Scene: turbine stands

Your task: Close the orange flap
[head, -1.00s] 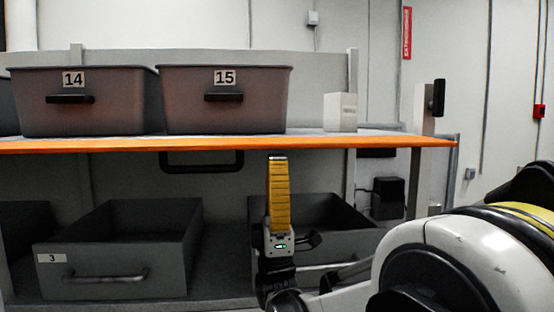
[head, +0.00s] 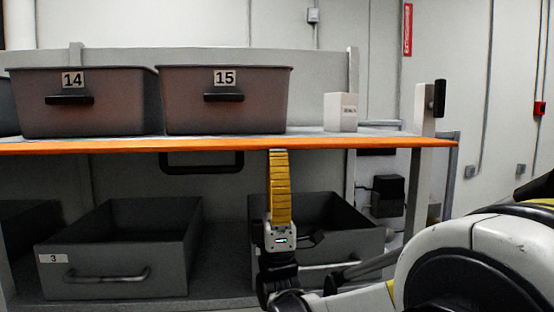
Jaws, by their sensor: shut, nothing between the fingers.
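The orange flap (head: 200,145) shows as a long, thin, level orange edge along the front of the upper shelf, seen nearly edge-on. My gripper (head: 278,153) points straight up, its yellow fingers shut together and empty. Its tip is at the lower border of the orange edge, left of the shelf's middle-right part. I cannot tell whether the tip touches the flap or is slightly apart from it. The flap's underside and any hinge are hidden.
Grey bins 14 (head: 85,110) and 15 (head: 222,110) and a small white box (head: 340,112) stand above the flap. Below are open drawer 3 (head: 120,265) and another open drawer (head: 340,255) behind my gripper. A white post (head: 422,108) stands at the right end.

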